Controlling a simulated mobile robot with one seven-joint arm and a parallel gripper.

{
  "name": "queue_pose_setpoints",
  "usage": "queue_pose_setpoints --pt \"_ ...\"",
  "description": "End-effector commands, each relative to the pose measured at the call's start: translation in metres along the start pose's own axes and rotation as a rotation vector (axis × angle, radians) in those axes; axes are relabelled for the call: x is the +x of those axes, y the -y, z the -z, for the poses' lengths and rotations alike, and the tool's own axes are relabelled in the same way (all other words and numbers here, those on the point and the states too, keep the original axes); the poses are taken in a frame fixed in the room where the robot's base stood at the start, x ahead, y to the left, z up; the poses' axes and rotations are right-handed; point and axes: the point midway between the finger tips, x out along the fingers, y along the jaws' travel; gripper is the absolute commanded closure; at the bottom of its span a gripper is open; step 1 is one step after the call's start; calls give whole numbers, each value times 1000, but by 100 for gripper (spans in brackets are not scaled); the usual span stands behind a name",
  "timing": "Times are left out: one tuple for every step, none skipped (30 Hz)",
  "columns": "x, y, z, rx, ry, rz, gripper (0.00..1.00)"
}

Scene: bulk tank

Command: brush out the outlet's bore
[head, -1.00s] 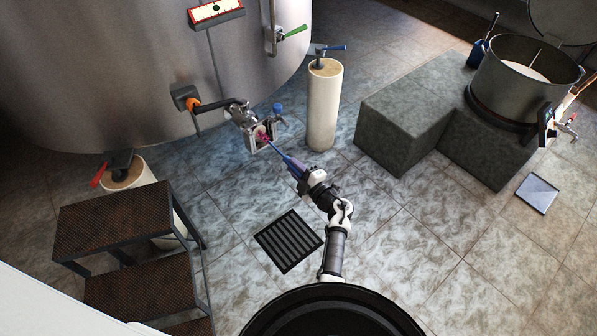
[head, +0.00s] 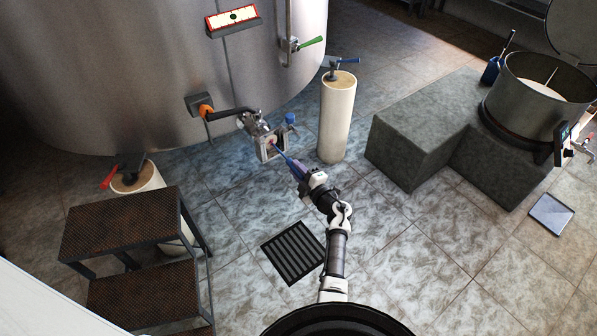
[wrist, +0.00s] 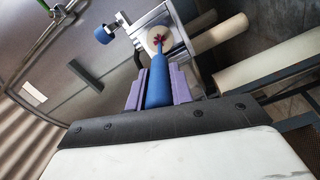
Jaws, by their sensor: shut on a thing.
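The outlet (head: 268,147) is a metal fitting low on the big steel tank's front, with a blue-knobbed handle beside it. It also shows in the wrist view, its pale round face (wrist: 154,36) toward me. The brush (head: 285,158) has a blue handle, seen close in the wrist view (wrist: 158,82), and a small red bristle end. My gripper (head: 300,171) is shut on the handle, one purple finger on each side. The brush lines up with the outlet's mouth. Some red bristles show at the mouth; how deep the tip sits I cannot tell.
Steps (head: 120,222) stand at the left, near a pale tank leg (head: 150,185). Another leg (head: 337,115) is right of the outlet. A floor drain (head: 294,252) lies below. Grey blocks (head: 425,140) with a pot (head: 535,95) stand right. Floor between is clear.

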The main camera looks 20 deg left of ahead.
Motion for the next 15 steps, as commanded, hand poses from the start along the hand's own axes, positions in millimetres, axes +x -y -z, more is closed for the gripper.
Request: queue_pose_setpoints --pt "0 0 0 0 0 0 100" --pt "0 0 0 0 0 0 100" --pt "-1 0 0 0 0 0 100" --pt "-2 -1 0 0 1 0 100" --pt "-3 -1 0 1 1 0 100" --pt "-6 -2 0 1 2 0 100" --pt "-8 -2 0 1 2 0 100" --pt "-11 -2 0 2 1 0 100" --pt "-14 -3 0 2 1 0 100" --pt "-16 -3 0 2 1 0 100" --pt "-19 -2 0 2 2 0 100" --pt "-22 -2 0 1 2 0 100" --pt "-25 -2 0 1 2 0 100" --pt "-27 -2 0 1 1 0 100" --pt "-30 -2 0 1 2 0 100"
